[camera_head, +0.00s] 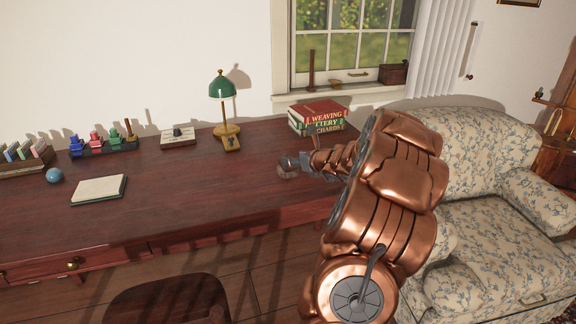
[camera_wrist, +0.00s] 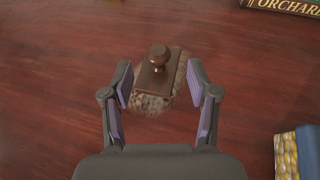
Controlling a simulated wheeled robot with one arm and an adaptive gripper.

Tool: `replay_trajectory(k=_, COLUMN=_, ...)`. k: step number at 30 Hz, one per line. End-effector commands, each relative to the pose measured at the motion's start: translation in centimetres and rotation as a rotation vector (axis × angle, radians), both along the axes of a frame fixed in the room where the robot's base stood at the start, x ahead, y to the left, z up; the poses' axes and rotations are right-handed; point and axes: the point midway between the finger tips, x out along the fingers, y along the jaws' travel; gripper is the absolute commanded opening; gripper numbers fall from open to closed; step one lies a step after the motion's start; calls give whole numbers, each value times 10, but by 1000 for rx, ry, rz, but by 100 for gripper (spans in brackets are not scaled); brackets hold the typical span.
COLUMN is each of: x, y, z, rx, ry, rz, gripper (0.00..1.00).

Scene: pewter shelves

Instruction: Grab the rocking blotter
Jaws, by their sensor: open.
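The rocking blotter (camera_wrist: 156,75) shows in the wrist view as a dark brown wooden block with a round knob on top. A mottled grey-brown rounded surface shows beneath and around it; I cannot tell whether this is part of it. My gripper (camera_wrist: 160,88) is open, with its two purple-padded fingers to the left and right of the blotter. No clear contact shows between them. In the head view my gripper (camera_head: 290,163) is low over the right part of the desk, and the blotter there cannot be made out clearly.
The desk (camera_head: 220,195) has a stack of books (camera_head: 318,117) behind my gripper and a green lamp (camera_head: 222,88) to the left. A blue-and-yellow object (camera_wrist: 298,153) lies at the wrist view's lower right. A floral armchair (camera_head: 490,240) stands right. The desk's middle is clear.

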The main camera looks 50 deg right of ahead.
Motion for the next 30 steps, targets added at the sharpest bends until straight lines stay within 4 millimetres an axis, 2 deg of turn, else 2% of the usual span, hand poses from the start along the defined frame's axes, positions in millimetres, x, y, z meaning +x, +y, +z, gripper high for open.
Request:
replay_trajectory(k=13, x=39, y=-9, z=-16, rx=-1, ry=1, rz=2, gripper=59)
replay_trajectory(k=23, x=43, y=-10, z=-17, rx=-2, ry=1, rz=2, gripper=59)
replay_trajectory(k=30, x=43, y=-10, z=-17, rx=-1, ry=0, rz=2, gripper=36)
